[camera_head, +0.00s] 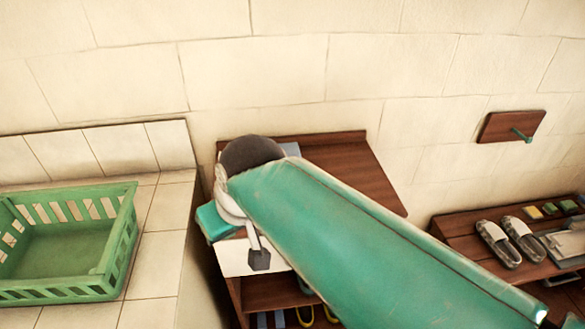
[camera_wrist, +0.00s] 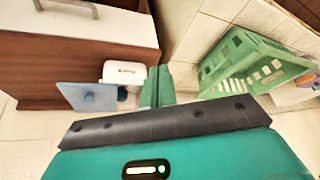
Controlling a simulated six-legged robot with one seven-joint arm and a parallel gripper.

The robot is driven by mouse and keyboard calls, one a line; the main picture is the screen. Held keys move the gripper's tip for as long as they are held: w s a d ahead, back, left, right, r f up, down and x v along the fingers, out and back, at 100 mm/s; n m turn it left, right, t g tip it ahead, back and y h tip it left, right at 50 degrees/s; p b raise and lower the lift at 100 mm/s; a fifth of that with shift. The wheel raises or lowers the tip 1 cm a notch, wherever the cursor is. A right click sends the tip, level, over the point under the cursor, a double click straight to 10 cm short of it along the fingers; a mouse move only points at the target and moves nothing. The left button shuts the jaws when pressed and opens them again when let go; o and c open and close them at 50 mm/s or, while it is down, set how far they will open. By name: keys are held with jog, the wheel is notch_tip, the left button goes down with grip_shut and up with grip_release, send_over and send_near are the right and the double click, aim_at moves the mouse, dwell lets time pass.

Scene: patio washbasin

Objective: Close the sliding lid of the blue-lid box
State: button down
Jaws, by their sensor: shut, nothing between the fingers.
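The box (camera_wrist: 124,72) is white with a dark label and shows in the wrist view, left of my fingers. Its blue lid (camera_wrist: 74,94), with a round blue knob, sticks out to the left and lower side of the box. The inside of the box is hidden. My gripper (camera_wrist: 156,86) has its green fingers together, empty, just right of the box; I cannot tell whether they touch it. In the head view my arm hides most of the box, and only a blue-grey patch (camera_head: 291,149) shows behind it.
A wooden cabinet (camera_head: 355,170) with a white front stands in the middle. A green basket (camera_head: 110,265) sits on the tiled counter (camera_head: 160,235) at left. A low wooden rack (camera_head: 465,240) with slippers (camera_head: 510,242) is at right. A hook board (camera_head: 505,125) hangs on the wall.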

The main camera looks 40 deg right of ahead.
jog(key=d+r+m+t+y, duration=0.2)
jog(key=d+m, duration=0.3)
jog(key=d, duration=2.4)
jog(key=w+a+f, duration=0.1)
jog(key=w+f, duration=0.1)
jog(key=w+a+f, duration=0.2)
jog(key=w+f, duration=0.1)
jog(key=w+a+f, duration=0.2)
jog(key=w, duration=0.1)
jog(key=shift+f, duration=0.25)
jog(key=shift+w+a+f, duration=0.1)
jog(key=shift+w+a, duration=0.05)
jog(key=shift+w, duration=0.1)
jog(key=shift+a, duration=0.1)
jog(key=w+a, duration=0.3)
jog(key=a, duration=0.2)
jog(key=w+a, duration=0.2)
jog(key=a, duration=0.1)
jog(key=shift+w+a, duration=0.1)
jog(key=shift+w, duration=0.25)
